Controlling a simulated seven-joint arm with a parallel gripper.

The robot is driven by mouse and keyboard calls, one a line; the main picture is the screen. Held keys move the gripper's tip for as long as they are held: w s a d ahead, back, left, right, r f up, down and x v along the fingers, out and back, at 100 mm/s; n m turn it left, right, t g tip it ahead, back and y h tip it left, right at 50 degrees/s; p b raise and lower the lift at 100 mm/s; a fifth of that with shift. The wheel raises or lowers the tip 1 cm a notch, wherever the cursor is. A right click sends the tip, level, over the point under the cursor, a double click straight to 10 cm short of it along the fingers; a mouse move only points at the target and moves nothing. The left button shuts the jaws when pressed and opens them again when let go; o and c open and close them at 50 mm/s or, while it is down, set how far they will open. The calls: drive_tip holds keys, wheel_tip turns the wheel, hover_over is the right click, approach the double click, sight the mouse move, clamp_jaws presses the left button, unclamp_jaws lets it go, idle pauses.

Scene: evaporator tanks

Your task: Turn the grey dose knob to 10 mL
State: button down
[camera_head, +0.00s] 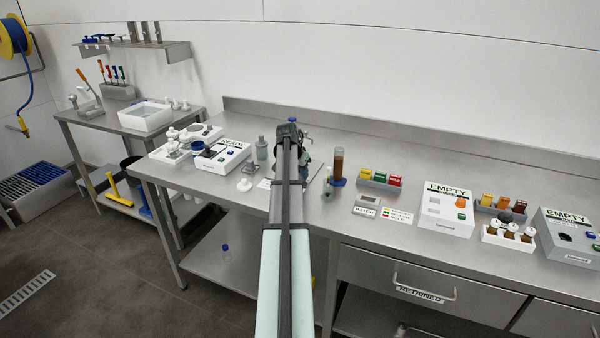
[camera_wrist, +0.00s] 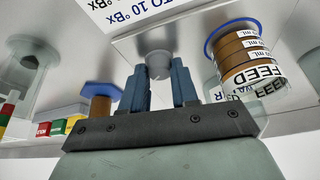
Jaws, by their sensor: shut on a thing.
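I cannot read any dose mark or pointer on the knob. In the head view my arm covers the knob, and my gripper (camera_head: 300,140) is mostly hidden at the arm's far end, over the steel bench (camera_head: 345,215).
A brown-filled cylinder marked "FEED" (camera_wrist: 245,62) stands close to the right of my fingers in the wrist view. A tall brown tube (camera_head: 338,163) stands right of my arm. A grey bottle (camera_head: 262,148) and a white READY box (camera_head: 222,157) stand to its left.

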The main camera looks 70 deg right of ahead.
drive_tip(key=n+t, duration=0.1)
drive_tip(key=n, duration=0.1)
drive_tip(key=n+t, duration=0.1)
drive_tip(key=n, duration=0.2)
drive_tip(key=shift+s+n, duration=0.2)
drive_tip(key=shift+n, duration=0.1)
drive_tip(key=n+t, duration=0.1)
drive_tip(key=n, duration=0.1)
drive_tip(key=n+t+y, duration=0.1)
drive_tip(key=n, duration=0.2)
drive_tip(key=shift+s+d, duration=0.1)
drive_tip(key=shift+s, duration=0.05)
drive_tip(key=shift+n, duration=0.3)
drive_tip(key=c, duration=0.9)
unclamp_jaws()
drive_tip(key=shift+y, duration=0.3)
drive_tip(key=shift+o, duration=0.2)
drive_tip(key=v, duration=1.3)
drive_tip(key=shift+r, duration=0.3)
drive_tip(key=shift+s, duration=0.1)
